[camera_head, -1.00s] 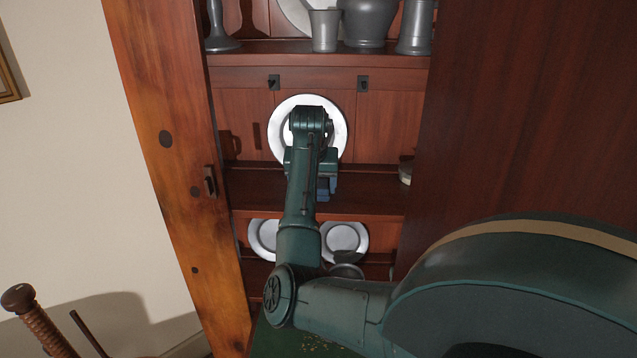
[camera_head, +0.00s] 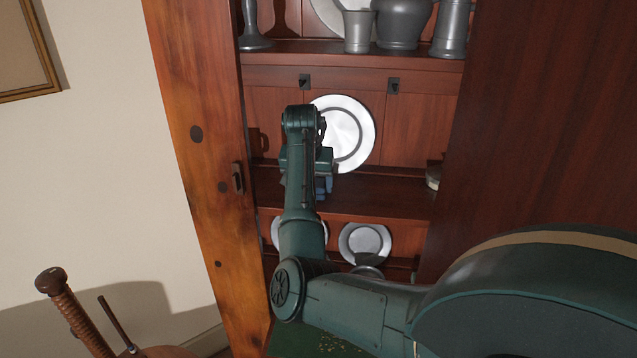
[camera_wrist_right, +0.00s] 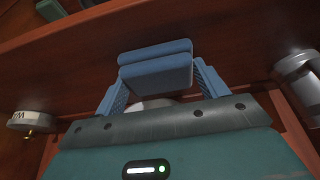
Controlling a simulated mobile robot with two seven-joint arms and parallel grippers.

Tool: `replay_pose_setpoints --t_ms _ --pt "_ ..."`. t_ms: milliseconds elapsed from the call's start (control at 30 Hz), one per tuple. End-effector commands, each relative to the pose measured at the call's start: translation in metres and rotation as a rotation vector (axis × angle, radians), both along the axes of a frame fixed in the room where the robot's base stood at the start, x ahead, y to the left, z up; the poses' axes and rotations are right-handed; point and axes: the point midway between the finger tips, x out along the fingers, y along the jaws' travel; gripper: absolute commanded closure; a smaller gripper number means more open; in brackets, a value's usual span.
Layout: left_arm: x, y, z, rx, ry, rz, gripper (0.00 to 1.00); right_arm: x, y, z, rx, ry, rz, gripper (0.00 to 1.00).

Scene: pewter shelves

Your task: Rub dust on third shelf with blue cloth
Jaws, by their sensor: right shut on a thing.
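The cloth is mostly hidden behind my arm in the head view; a bit of blue (camera_head: 322,188) shows below the gripper. I cannot tell whether the cloth touches the board. I cannot make out dust on the board. My left gripper is not in view.
A white plate (camera_head: 354,138) leans at the back of this shelf, just right of my gripper. A small round container (camera_head: 433,176) stands at the right end. Pewter vessels (camera_head: 397,24) stand above, plates (camera_head: 366,243) below. The wooden side panel (camera_head: 205,150) bounds the left.

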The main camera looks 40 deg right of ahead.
Motion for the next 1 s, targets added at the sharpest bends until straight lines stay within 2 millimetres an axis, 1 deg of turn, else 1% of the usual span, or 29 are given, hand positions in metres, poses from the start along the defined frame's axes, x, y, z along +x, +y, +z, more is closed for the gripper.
replay_pose_setpoints --t_ms 233,333,800,1000 --pt "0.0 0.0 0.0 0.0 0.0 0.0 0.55 0.0 0.001 0.0 0.001 0.002 0.001 0.46" --pt "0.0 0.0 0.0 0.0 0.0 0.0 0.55 0.001 0.0 0.004 0.001 -0.001 0.0 0.46" --pt "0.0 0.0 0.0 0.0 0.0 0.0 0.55 0.0 -0.001 0.051 -0.002 -0.002 -0.001 0.46" --pt "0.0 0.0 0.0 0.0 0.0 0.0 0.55 0.0 0.0 0.061 -0.001 -0.001 0.0 0.46"
